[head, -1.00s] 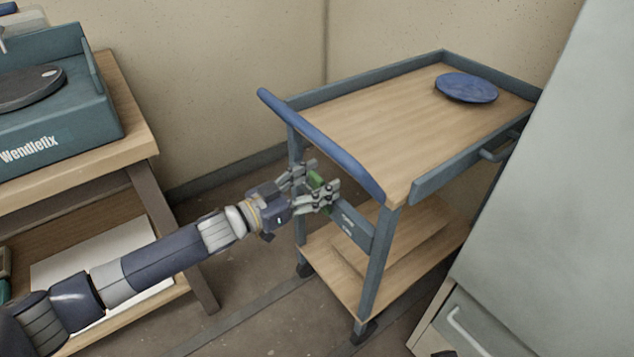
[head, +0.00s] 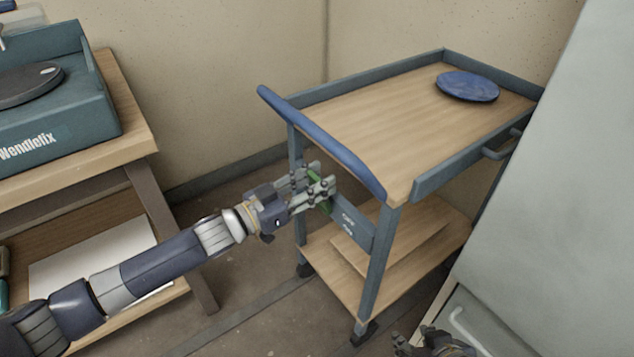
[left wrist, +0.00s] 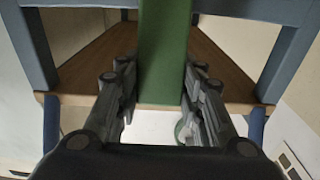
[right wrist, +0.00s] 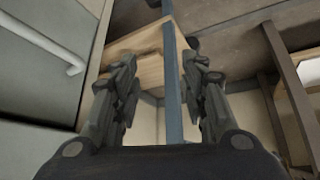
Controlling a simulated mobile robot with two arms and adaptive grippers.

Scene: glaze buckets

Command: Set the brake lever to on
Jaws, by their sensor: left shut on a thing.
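The green brake lever (head: 314,176) is at a blue-grey plate (head: 354,228) on the near end of the cart, below the handle. Two small pale labels show on the plate, too small to read. My left gripper (head: 320,185) is shut on the lever and hides part of it. In the left wrist view the lever (left wrist: 165,50) is a broad green bar between the fingers. My right gripper (head: 432,346) is at the bottom edge of the head view, away from the lever. In the right wrist view its fingers (right wrist: 160,72) are apart, with a cart leg beyond them.
The cart (head: 350,115) has a wooden top, a blue handle (head: 320,140) and a lower shelf. A blue plate (head: 467,86) lies on top. A wooden bench (head: 130,140) stands left, with a teal box (head: 75,120). A pale cabinet (head: 560,200) is close on the right.

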